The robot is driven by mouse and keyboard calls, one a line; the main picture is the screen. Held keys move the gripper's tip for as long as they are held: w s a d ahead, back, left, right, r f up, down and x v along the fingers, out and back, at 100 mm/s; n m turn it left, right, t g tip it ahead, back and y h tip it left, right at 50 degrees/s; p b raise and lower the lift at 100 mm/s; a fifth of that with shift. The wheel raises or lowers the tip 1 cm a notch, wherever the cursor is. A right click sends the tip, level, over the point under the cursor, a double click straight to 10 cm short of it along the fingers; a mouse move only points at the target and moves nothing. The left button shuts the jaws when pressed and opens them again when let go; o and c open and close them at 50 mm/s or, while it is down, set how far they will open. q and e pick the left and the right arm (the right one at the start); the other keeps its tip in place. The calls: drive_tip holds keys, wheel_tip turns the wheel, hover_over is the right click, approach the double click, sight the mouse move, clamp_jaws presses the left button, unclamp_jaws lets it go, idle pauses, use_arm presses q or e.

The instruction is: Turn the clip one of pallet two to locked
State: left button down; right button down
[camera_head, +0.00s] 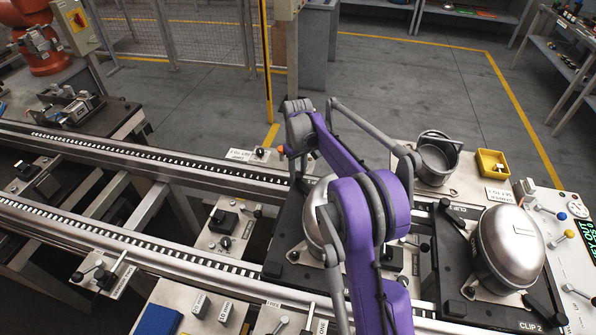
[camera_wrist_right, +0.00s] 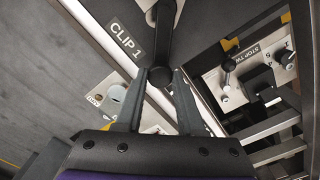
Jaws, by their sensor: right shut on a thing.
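In the right wrist view the black lever of clip one (camera_wrist_right: 164,40) runs from the top of the view down to a round end. The "CLIP 1" label (camera_wrist_right: 126,40) lies left of it on the dark pallet (camera_wrist_right: 208,22). My right gripper (camera_wrist_right: 160,76) is shut on the lever's round end, a finger on each side. In the head view my purple right arm reaches over the middle pallet (camera_head: 283,262), which bears a silver compressor dome (camera_head: 316,215). The arm hides clip one there. My left gripper is not in view.
A second pallet (camera_head: 453,262) with a silver compressor (camera_head: 508,248) stands at the right. A grey pot (camera_head: 436,158) and a yellow bin (camera_head: 491,163) are behind it. Conveyor rails (camera_head: 150,160) run left. A stop lever (camera_wrist_right: 228,72) is near the gripper.

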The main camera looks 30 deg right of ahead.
sight(298, 175)
drive_tip(key=c, duration=0.5)
unclamp_jaws()
wheel_tip(298, 175, up, 11)
drive_tip(key=shift+f, duration=0.1)
drive_tip(key=shift+s, duration=0.1)
drive_tip(key=s+a+r+t, duration=0.2)
drive_tip(key=s+a+t, duration=0.1)
drive_tip(key=s+a, duration=1)
drive_tip(key=s+a+f+t, duration=0.1)
drive_tip(key=s+f, duration=0.2)
drive_tip(key=s, duration=0.2)
drive_tip(key=s+a+f, duration=0.2)
drive_tip(key=s+f, duration=0.1)
drive_tip(key=s, duration=0.3)
drive_tip(key=s+a+f+t, duration=0.1)
drive_tip(key=s+a+f, duration=0.1)
drive_tip(key=s, duration=0.3)
drive_tip(key=shift+s+f+m+t, duration=0.3)
drive_tip(key=shift+s+f, duration=0.05)
drive_tip(key=shift+f, duration=0.05)
